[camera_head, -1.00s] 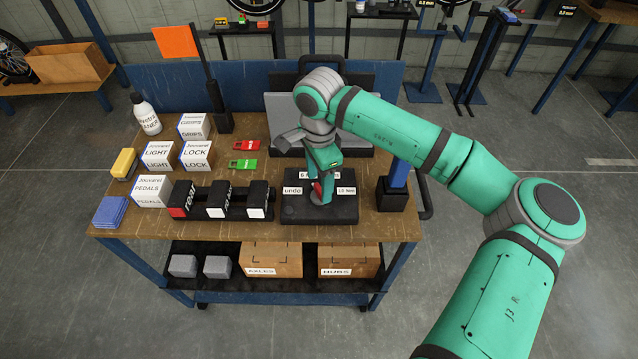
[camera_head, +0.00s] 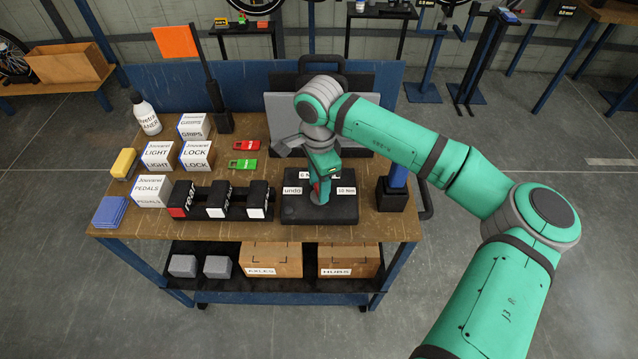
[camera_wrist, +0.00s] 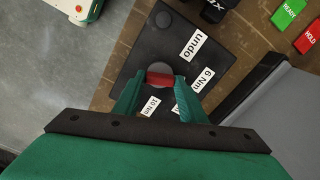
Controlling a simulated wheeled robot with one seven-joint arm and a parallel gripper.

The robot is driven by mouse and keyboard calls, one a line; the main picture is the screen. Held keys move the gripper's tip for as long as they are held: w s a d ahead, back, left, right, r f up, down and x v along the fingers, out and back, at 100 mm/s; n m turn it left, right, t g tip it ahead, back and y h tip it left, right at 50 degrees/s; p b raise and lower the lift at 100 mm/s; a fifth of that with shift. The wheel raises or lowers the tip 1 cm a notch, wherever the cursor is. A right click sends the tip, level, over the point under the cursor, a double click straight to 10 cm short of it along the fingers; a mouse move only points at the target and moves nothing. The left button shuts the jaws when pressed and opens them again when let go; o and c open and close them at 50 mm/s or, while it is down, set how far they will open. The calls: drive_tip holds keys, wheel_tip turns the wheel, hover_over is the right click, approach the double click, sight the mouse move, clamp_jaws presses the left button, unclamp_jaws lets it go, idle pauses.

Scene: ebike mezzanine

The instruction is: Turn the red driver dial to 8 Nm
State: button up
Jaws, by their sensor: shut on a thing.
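The red driver dial (camera_wrist: 160,79) is a short bar on a round grey hub, on a dark square base (camera_head: 300,213) on the bench. My gripper (camera_wrist: 158,82) is shut on the dial, one finger at each end of the red bar. In the head view my gripper (camera_head: 321,194) points down over the base, mostly hiding the dial. Labels around the dial read undo (camera_wrist: 194,43), 6 Nm (camera_wrist: 203,80) and 10 Nm (camera_wrist: 150,106). Another label between 6 Nm and 10 Nm is mostly hidden by a finger. I cannot tell which label the dial points to.
Left of the base stand black blocks with red and white ends (camera_head: 220,200). Green (camera_head: 243,164) and red (camera_head: 246,145) tags lie behind. A blue post (camera_head: 397,185) stands close on the right. A grey panel (camera_head: 283,112) rises behind my gripper.

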drive_tip(key=m, duration=0.4)
drive_tip(key=shift+m, duration=2.7)
drive_tip(key=o, duration=1.1)
drive_tip(key=shift+c, duration=0.2)
wheel_tip(320, 180, up, 11)
drive_tip(key=shift+f, duration=0.1)
